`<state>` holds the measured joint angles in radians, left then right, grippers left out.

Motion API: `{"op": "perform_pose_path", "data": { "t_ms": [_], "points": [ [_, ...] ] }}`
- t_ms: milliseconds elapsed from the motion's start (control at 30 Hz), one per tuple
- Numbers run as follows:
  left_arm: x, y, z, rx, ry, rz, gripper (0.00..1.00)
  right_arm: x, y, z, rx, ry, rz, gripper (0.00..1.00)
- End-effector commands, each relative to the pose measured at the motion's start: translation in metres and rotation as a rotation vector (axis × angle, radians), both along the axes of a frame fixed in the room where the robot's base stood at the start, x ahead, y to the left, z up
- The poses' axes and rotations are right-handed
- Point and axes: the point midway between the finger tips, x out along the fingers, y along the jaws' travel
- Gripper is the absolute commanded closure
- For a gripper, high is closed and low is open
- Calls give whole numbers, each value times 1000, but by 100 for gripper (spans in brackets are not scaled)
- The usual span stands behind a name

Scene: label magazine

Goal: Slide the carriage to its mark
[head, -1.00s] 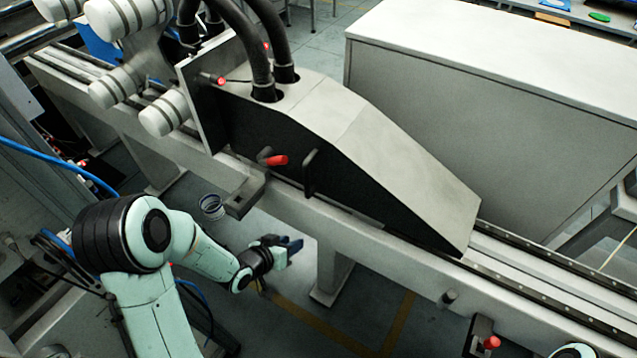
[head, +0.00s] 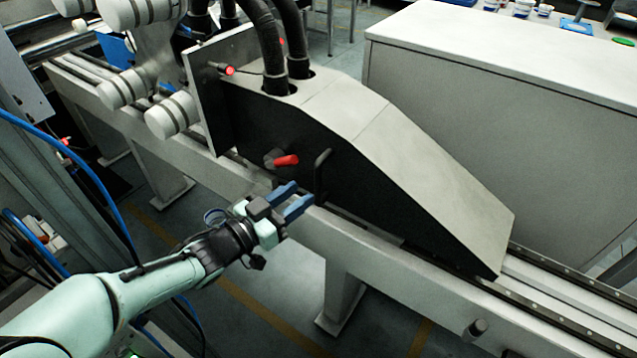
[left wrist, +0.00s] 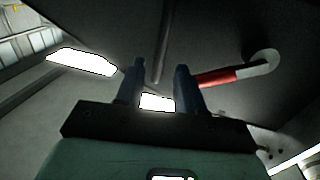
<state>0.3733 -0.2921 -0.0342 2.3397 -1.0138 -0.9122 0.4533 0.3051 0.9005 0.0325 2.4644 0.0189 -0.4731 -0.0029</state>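The carriage (head: 400,150) is a wedge-shaped housing, grey on top with a black side, sitting on the long rail (head: 540,305). The red lever (left wrist: 218,77) is beside the right finger. I cannot make out a mark. My right gripper is out of view.
A grey cabinet (head: 480,110) stands behind the rail. Thick black hoses (head: 265,35) enter the carriage top. A dark knob (head: 476,328) sticks out of the rail's near face at lower right. The rail right of the carriage looks clear.

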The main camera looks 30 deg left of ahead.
Motion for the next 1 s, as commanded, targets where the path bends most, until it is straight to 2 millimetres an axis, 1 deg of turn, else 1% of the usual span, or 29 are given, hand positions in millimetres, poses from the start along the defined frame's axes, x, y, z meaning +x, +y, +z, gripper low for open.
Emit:
{"op": "perform_pose_path", "data": {
  "t_ms": [33, 100, 200, 300, 400, 500, 767, 800, 867, 900, 1000],
  "points": [
    [11, -3, -2, -1, 1, -3, 63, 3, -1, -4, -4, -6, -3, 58],
    [25, -7, -2, -1, 1, -2, 63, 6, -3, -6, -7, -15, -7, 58],
    [41, -12, -2, -2, 1, -2, 63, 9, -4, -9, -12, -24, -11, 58],
    [53, -15, -1, 0, 0, -1, 63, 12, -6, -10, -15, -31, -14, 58],
    [61, -17, -1, 0, 0, 1, 63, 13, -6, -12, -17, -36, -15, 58],
    [65, -18, -1, -1, 1, 1, 63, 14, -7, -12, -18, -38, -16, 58],
    [65, -18, 0, -1, 0, 1, 63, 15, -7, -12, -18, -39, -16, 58],
    [65, -18, 0, -1, 0, 1, 76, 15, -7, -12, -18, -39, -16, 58],
    [65, -18, 0, -1, 0, 1, 95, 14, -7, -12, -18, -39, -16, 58],
    [65, -18, 0, -1, 1, 1, 100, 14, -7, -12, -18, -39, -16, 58],
    [65, -18, 0, -1, 1, 1, 100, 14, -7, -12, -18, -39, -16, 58]
  ]
}}
